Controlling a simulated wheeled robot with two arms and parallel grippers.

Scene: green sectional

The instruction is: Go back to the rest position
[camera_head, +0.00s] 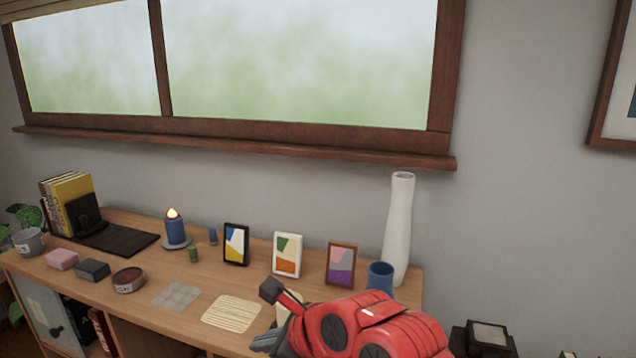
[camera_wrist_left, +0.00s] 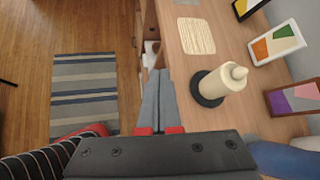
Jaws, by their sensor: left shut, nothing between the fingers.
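My left gripper (camera_head: 264,343) comes in at the lower middle of the head view, over the front of the wooden desk (camera_head: 190,325). In the left wrist view its grey fingers (camera_wrist_left: 160,95) are together with nothing between them. They are beside the desk edge, left of a cream candle (camera_wrist_left: 222,82) on a dark round base. In the head view my red arm mostly hides that candle. My right gripper is not in view.
Three small frames, the middle one white (camera_head: 287,255), stand at the desk's back. A tall white vase (camera_head: 398,230) and blue cup (camera_head: 380,277) stand at its right end. A lit blue candle (camera_head: 175,230) is further left. A striped rug (camera_wrist_left: 84,95) lies on open floor.

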